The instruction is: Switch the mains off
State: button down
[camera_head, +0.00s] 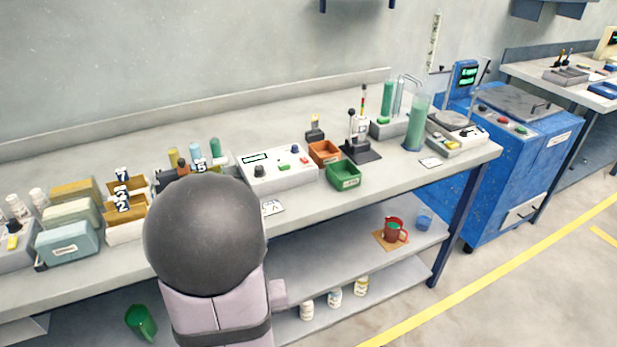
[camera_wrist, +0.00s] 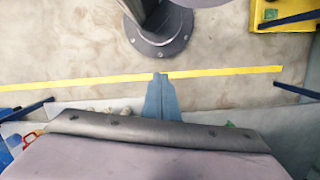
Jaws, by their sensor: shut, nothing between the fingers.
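A white control unit (camera_head: 278,172) stands on the bench in the head view, with a small display, a dark knob and red, green and blue controls on its sloped face. Which control is the mains, and its position, I cannot tell. A blue machine (camera_head: 520,165) at the right has a red and a green button on its top front edge. My gripper (camera_wrist: 160,78) shows in the wrist view as blue-grey fingers, shut and empty, over the floor and apart from the bench units. In the head view, my arm hides part of the bench left of the control unit.
An orange bin (camera_head: 324,152), a green bin (camera_head: 343,175) and a dark stand (camera_head: 361,150) sit right of the unit. Tall green cylinders (camera_head: 416,125) stand further right. A mug (camera_head: 392,232) sits on the lower shelf. Floor in front is open.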

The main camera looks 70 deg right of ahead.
jog(key=s+d+r+m+h+p, duration=0.1)
jog(key=s+d+r+h+p, duration=0.1)
jog(key=s+d+r+p, duration=0.4)
jog(key=s+d+r+m+g+h+p, duration=0.1)
jog(key=s+d+h, duration=0.1)
jog(key=s+d, duration=0.7)
jog(key=s+d+r+m+h+p, duration=0.15)
jog(key=s+d+r+p, duration=0.25)
jog(key=s+d, duration=0.45)
jog(key=w+d+r+n+t+h, duration=0.25)
jog(key=w+d+r, duration=0.2)
jog(key=d, duration=0.35)
jog(key=w+d+r+n+t+h, duration=0.2)
jog(key=w+d+r+h, duration=0.15)
jog(key=w+d, duration=0.3)
jog(key=w+a+r+n+t, duration=0.1)
jog(key=w+r+t, duration=0.6)
jog(key=w, duration=0.4)
jog(key=shift+w+y+b, duration=0.3)
jog(key=shift+y+b, duration=0.05)
jog(key=shift+b, duration=0.05)
jog(key=shift+a, duration=0.1)
